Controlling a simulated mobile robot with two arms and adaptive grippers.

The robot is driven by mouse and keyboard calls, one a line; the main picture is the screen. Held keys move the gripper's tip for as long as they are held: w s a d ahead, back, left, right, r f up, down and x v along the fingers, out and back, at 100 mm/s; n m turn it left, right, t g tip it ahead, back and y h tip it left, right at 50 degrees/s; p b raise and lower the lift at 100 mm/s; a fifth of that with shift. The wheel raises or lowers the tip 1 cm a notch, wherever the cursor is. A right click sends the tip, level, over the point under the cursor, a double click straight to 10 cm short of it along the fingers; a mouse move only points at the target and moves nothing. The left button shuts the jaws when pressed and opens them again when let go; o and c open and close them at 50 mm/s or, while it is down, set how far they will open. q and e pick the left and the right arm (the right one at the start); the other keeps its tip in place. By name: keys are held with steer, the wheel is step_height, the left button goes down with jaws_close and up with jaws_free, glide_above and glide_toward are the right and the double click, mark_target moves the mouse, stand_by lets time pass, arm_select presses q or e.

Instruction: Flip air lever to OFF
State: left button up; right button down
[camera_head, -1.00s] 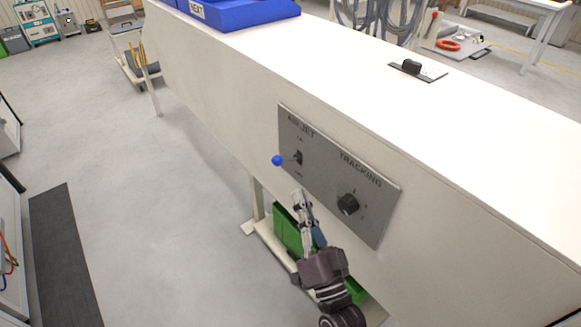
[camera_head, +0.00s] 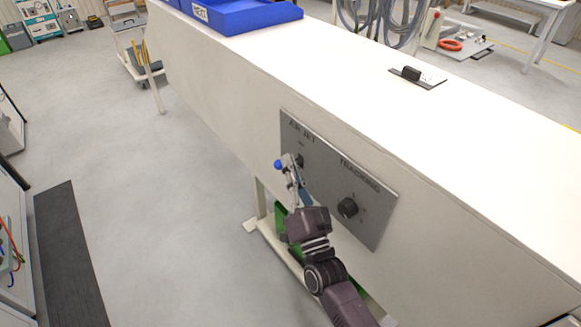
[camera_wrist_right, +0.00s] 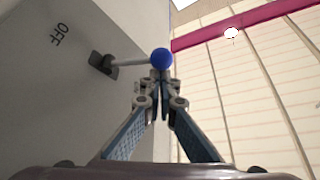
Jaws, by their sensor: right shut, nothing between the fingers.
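The air lever has a blue ball knob (camera_head: 279,163) on a thin rod and sits on the grey AIR JET panel (camera_head: 325,160) on the side of the white bench. In the right wrist view the blue knob (camera_wrist_right: 161,58) is right at the fingertips, its rod running left to a dark slot beside the OFF label (camera_wrist_right: 61,34). My right gripper (camera_head: 286,165) is shut and empty, its tips close beneath the knob in that view; whether they touch it I cannot tell. It also shows in the right wrist view (camera_wrist_right: 161,78). My left gripper is not in view.
A black TRACKING knob (camera_head: 348,208) is on the same panel, right of the lever. A blue NEXT tray (camera_head: 232,17) and a small black switch (camera_head: 412,73) are on the bench top. A green bin (camera_head: 280,222) is under the bench.

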steer(key=shift+s+a+f+n+y+b, duration=0.1)
steer(key=shift+f+n+y+b, duration=0.15)
steer(key=shift+n+b, duration=0.35)
steer(key=f+n+y+b, duration=0.1)
steer(key=n+y+b, duration=0.1)
steer(key=n+g+y+b, duration=0.1)
steer(key=n+b, duration=0.1)
steer(key=n, duration=0.1)
steer(key=a+f+n+y+b, duration=0.1)
steer(key=n+y+b, duration=0.1)
steer(key=n, duration=0.1)
steer(key=shift+s+f+y, duration=0.3)
steer(key=shift+y, duration=0.05)
steer(key=shift+f, duration=0.1)
